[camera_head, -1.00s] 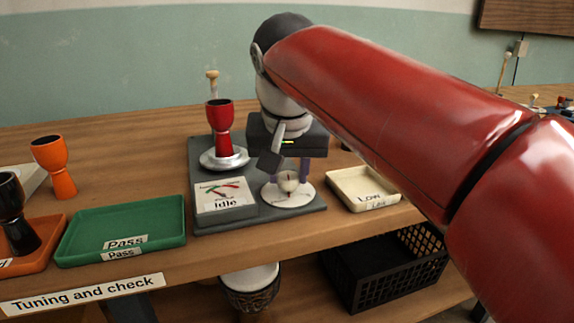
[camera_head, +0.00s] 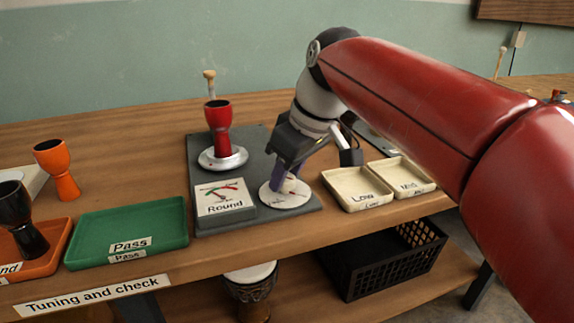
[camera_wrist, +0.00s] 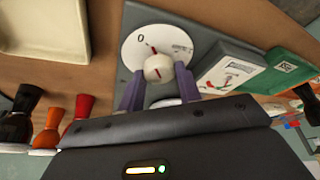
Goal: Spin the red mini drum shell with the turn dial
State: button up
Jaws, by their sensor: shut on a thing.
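The red mini drum shell (camera_head: 218,128) stands upright on the silver turntable (camera_head: 224,160) of the grey base in the head view. The turn dial (camera_head: 290,201) is a round white plate at the base's front right. Its pale knob (camera_wrist: 158,69) has a red mark and sits between my purple fingers in the wrist view, with a "0" on the plate nearby. My gripper (camera_head: 286,182) is shut on the knob from above; the fingers partly hide it in the head view. The meter (camera_head: 222,198) beside the dial reads "Round".
A green "Pass" tray (camera_head: 128,232) lies left of the base. Cream trays, "Low" (camera_head: 357,190) and another (camera_head: 403,176), lie to its right. An orange drum (camera_head: 56,168) and a black drum (camera_head: 22,220) are at far left. A mallet (camera_head: 209,84) stands behind the red shell.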

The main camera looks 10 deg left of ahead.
jog(key=shift+n+g+p, duration=0.3)
jog(key=shift+n+g, duration=0.1)
jog(key=shift+n, duration=0.7)
jog(key=o, duration=1)
jog(key=p+v, duration=0.1)
jog(key=v, duration=0.6)
jog(key=shift+d+r, duration=0.2)
jog(key=shift+r, duration=0.2)
